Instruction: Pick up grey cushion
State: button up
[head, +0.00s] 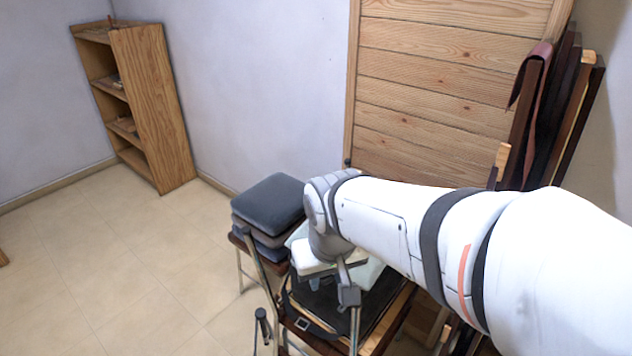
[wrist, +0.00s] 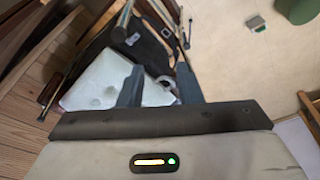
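A dark grey cushion (head: 269,200) lies on top of a stack of cushions in the head view, left of my arm's wrist. My gripper (wrist: 158,78) shows in the wrist view with its two dark fingers apart and nothing clearly held between them. I cannot make out the grey cushion in the wrist view.
A white padded item (wrist: 100,78) lies beyond the fingers on dark folded furniture. Wooden boards and frames (head: 560,110) lean at the right. A wooden shelf (head: 155,105) stands back left. The tiled floor (head: 130,260) at left is largely clear.

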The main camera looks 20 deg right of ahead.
jog(key=w+f+n+p, duration=0.1)
jog(key=w+f+p, duration=0.1)
jog(key=w, duration=0.4)
jog(key=w+a+f+n+p, duration=0.1)
jog(key=w+f+p, duration=0.1)
jog(key=w+f, duration=0.2)
jog(key=w+a+f+n+g+h+p, duration=0.1)
jog(key=w+f, duration=0.3)
jog(key=w, duration=0.4)
jog(key=shift+w+a+n+p, duration=0.1)
jog(key=shift+w+n+p, duration=0.3)
jog(key=shift+p, duration=0.15)
jog(key=shift+w+f, duration=0.15)
jog(key=shift+f, duration=0.65)
jog(key=shift+w+f, duration=0.1)
jog(key=shift+f, duration=0.65)
jog(key=shift+w+f+p, duration=0.15)
jog(key=shift+f+p, duration=0.4)
jog(key=shift+f, duration=2.1)
grip_shut()
